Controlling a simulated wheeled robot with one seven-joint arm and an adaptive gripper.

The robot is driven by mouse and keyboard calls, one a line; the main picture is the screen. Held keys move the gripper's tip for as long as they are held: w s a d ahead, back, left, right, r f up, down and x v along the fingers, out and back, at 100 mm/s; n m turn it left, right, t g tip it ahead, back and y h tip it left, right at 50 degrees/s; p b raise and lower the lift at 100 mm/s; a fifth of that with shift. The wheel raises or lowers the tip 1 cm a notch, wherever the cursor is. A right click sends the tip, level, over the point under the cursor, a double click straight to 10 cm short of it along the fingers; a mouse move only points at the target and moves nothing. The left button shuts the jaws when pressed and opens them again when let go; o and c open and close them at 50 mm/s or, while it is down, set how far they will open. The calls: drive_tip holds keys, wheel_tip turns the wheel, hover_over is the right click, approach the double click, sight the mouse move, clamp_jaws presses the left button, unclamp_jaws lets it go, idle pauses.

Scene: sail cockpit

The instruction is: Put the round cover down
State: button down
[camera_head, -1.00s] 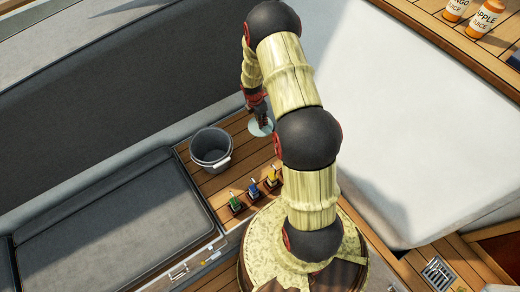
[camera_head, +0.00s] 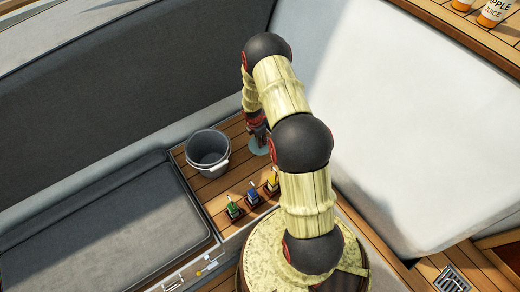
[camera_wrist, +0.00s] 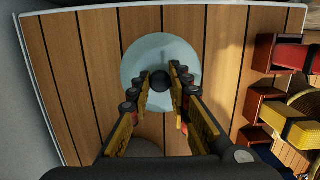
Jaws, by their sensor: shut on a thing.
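The round cover (camera_wrist: 160,48) is a pale blue, see-through-looking disc with a dark knob in its middle. My gripper (camera_wrist: 160,76) is shut on that knob, one finger on each side. In the head view the cover (camera_head: 259,149) shows partly below my gripper (camera_head: 259,136), right of the grey bucket. It is at or just above the wooden deck (camera_wrist: 225,60); I cannot tell whether it touches.
A grey bucket (camera_head: 207,152) stands close on the left. Several small dark-based items with green, blue and yellow parts (camera_head: 252,194) stand nearer me. Grey seat walls bound the deck. Juice bottles (camera_head: 493,12) stand far right on a ledge.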

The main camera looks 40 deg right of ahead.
drive_tip(key=shift+f+b, duration=0.65)
drive_tip(key=shift+f, duration=2.35)
drive_tip(key=shift+f, duration=0.15)
drive_tip(key=c, duration=1.7)
unclamp_jaws()
drive_tip(key=shift+o, duration=0.2)
